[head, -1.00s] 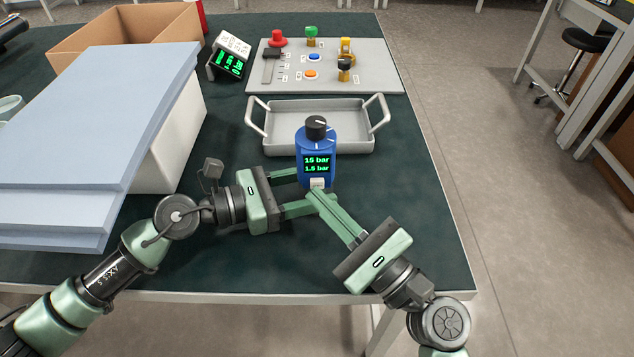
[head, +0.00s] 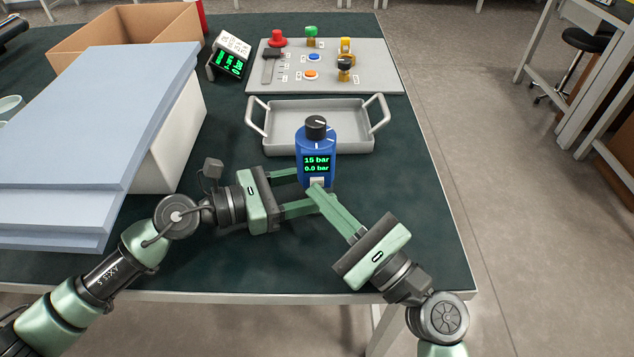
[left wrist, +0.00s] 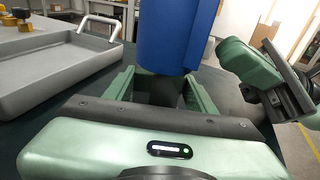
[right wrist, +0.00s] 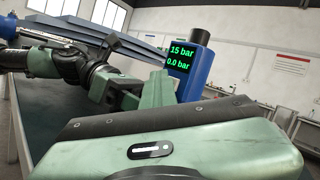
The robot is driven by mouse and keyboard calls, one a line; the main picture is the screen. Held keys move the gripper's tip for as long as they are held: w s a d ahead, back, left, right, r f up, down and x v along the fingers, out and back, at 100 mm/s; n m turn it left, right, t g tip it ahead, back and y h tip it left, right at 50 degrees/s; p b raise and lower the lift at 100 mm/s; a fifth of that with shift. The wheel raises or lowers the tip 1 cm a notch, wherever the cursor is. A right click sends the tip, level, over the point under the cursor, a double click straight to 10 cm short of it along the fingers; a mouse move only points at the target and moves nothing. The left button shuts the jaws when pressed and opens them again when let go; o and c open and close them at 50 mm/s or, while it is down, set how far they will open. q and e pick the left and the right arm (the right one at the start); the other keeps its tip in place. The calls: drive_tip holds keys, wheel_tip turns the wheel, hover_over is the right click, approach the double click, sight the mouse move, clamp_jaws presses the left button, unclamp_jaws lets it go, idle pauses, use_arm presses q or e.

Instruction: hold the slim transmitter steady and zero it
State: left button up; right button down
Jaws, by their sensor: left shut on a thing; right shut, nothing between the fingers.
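The slim blue transmitter (head: 316,146) stands upright at the front of the grey tray, with a black knob (head: 316,127) on top. Its green display reads 15 bar and 0.0 bar, also legible in the right wrist view (right wrist: 181,58).
A grey tray (head: 275,143) with two handles lies behind the transmitter. A control panel (head: 385,80) with knobs and buttons and a tilted display unit (head: 228,56) stand farther back. Blue boards (head: 90,120) over a white box and a cardboard box (head: 125,38) crowd the left. The table's right front is clear.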

idle(0.5)
drive_tip(key=shift+s, duration=0.85)
drive_tip(key=shift+s+d, duration=0.1)
drive_tip(key=shift+s, duration=2.4)
use_arm(q)
drive_tip(key=o, duration=1.5)
